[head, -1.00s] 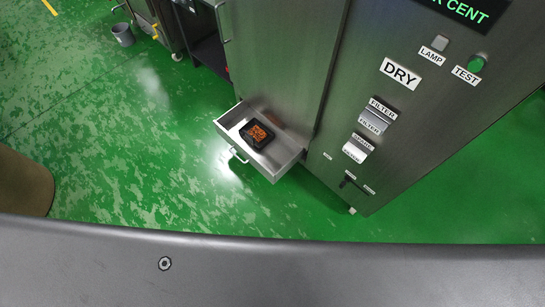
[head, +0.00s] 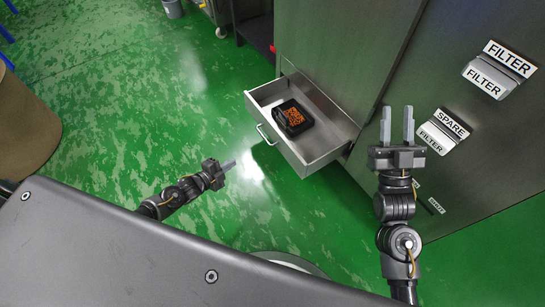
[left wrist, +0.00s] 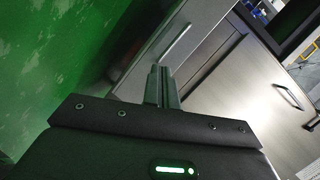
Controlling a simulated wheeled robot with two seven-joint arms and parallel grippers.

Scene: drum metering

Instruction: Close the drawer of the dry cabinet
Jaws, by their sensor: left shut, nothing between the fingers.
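The dry cabinet's drawer (head: 325,155) stands pulled out from the grey metal cabinet (head: 335,45) in the head view. It has a pale bar handle (head: 265,134) on its front. A black box with orange markings (head: 293,118) lies inside it. My left gripper (head: 231,165) is shut and empty, left of the drawer front and apart from it in the head view. Its closed fingers also show in the left wrist view (left wrist: 163,84), against a metal panel. My right gripper (head: 397,122) is open and empty, in front of the cabinet face right of the drawer.
Filter (head: 490,75) and spare filter (head: 442,130) holders with labels stick out of the cabinet face near my right gripper. A brown rounded object (head: 25,125) stands at the left. A grey bucket (head: 172,8) is at the back. The green floor left of the drawer is clear.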

